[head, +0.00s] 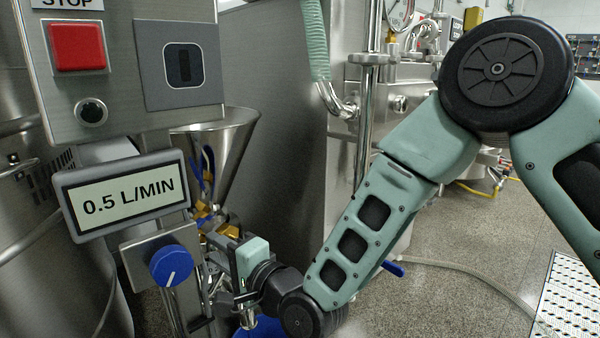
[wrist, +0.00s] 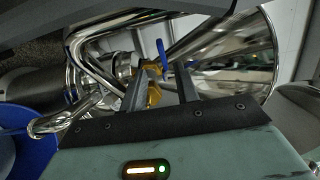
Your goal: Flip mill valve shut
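The mill valve shows in the wrist view as a yellow-brass body (wrist: 153,93) with a blue lever handle (wrist: 162,54), on the steel pipework below the hopper. In the head view blue handle parts (head: 206,168) show in front of the steel hopper (head: 240,125), with brass fittings (head: 203,214) below. My gripper (wrist: 162,85) is open, its two dark fingers apart on either side of the valve region. The blue handle stands just beyond and between the fingertips; I cannot tell whether anything touches.
A 0.5 L/MIN display (head: 128,195) and a blue knob (head: 172,265) are close on the left. A red stop button (head: 77,46) is above. A blue bucket (wrist: 25,145) stands below the pipework. A hose (head: 470,273) lies on the floor at right.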

